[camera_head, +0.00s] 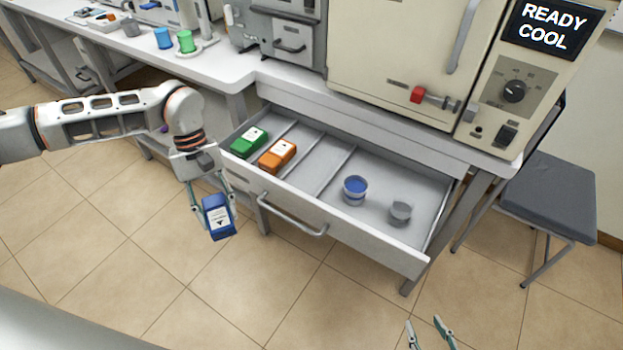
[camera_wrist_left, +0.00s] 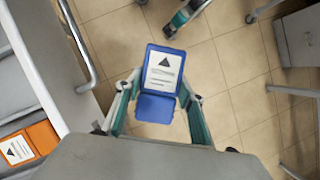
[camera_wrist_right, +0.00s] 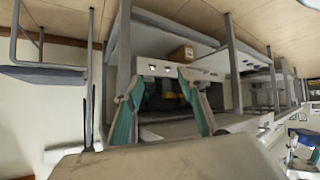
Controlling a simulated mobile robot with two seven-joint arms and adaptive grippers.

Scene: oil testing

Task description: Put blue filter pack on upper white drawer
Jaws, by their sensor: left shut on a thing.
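The blue filter pack (camera_head: 219,216), with a white label, is held in my left gripper (camera_head: 213,208), in front of the left end of the open white drawer (camera_head: 350,243). The pack hangs outside the drawer, over the floor. In the left wrist view the blue pack (camera_wrist_left: 162,72) sits between both fingers. The drawer is pulled out and split by thin dividers. My right gripper (camera_head: 424,322) is at the bottom edge of the head view. It is open and empty; its parted fingers also show in the right wrist view (camera_wrist_right: 160,76).
In the drawer lie a green pack (camera_head: 249,141), an orange pack (camera_head: 277,156), a blue-topped container (camera_head: 355,190) and a grey container (camera_head: 400,212). A bar handle (camera_head: 292,217) sticks out in front. A beige oven (camera_head: 400,60) stands above; a stool (camera_head: 553,197) is at right.

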